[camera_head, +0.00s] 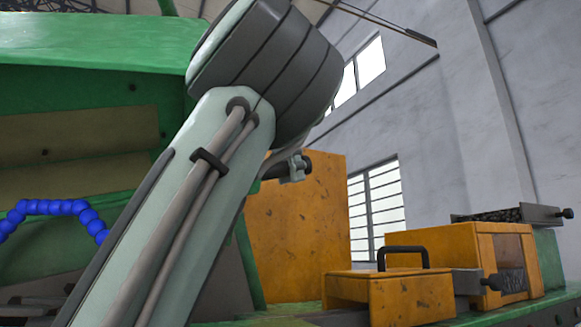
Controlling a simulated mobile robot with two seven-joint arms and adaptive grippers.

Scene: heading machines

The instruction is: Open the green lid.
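A large green cover (90,38), which looks like the green lid, spans the upper left. Below it I see a darker green frame and tan panels (70,137) inside the machine. I cannot tell how far the lid is raised. My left arm rises from the bottom left and bends at the top middle, hiding the machine's middle. A small grey part with a dark end (290,168), perhaps part of my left gripper, shows just right of the arm. Its fingers cannot be made out, and no contact with the lid is visible. My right gripper is out of view.
An orange panel (297,235) stands upright behind the arm. Orange boxes, the nearer (400,298) with a black handle (402,251), sit at the lower right. A blue segmented hose (50,208) is at the left. The space at upper right before the grey wall looks open.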

